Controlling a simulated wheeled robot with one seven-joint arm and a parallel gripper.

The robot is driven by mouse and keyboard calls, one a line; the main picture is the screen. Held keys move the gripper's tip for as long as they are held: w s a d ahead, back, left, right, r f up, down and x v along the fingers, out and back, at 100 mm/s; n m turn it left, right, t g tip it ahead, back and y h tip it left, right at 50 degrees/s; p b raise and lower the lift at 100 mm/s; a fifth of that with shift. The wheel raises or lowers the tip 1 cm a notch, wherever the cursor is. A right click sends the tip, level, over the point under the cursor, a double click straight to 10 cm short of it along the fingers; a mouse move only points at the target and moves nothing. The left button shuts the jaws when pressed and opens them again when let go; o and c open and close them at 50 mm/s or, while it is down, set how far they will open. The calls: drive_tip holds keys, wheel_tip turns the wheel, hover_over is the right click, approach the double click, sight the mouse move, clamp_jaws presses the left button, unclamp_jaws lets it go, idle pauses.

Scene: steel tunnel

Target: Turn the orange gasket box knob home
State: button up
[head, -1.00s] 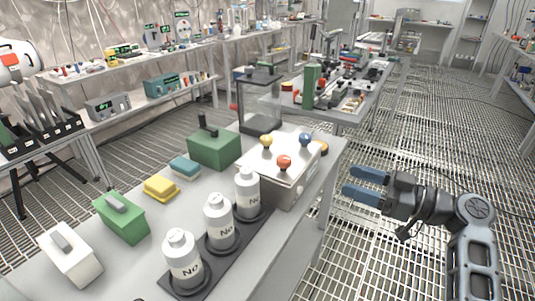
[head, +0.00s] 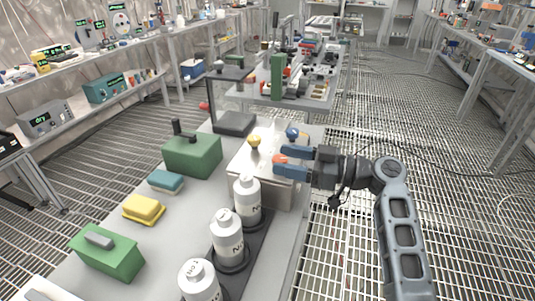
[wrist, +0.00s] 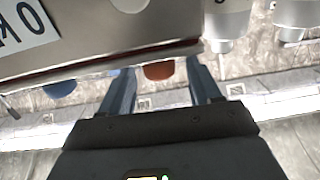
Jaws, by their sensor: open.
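The gasket box (head: 262,182) is a pale metal box on the bench. The orange knob (head: 279,159) is on its top near the right side, with a yellow knob (head: 254,142) and a blue knob (head: 292,132) nearby. My gripper (head: 284,158) is open at the orange knob, reaching in from the right. In the wrist view the orange knob (wrist: 158,71) shows between the two blue fingertips, with a gap on each side. The blue knob (wrist: 60,89) lies outside the left finger there. The knob's turn position cannot be read.
White bottles (head: 227,236) stand on a dark rack in front of the box. A green box (head: 192,153) with a dark handle, a teal block (head: 166,182) and a yellow block (head: 143,208) lie to the left. A dark stand (head: 234,122) is behind. The grated aisle at right is open.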

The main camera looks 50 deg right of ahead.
sight(270, 168)
drive_tip(key=shift+p+x, duration=0.35)
drive_tip(key=shift+x, duration=1.8)
drive_tip(key=c, duration=1)
drive_tip(key=shift+o, duration=0.2)
drive_tip(key=shift+m+h, duration=0.3)
drive_tip(key=shift+h, duration=0.2)
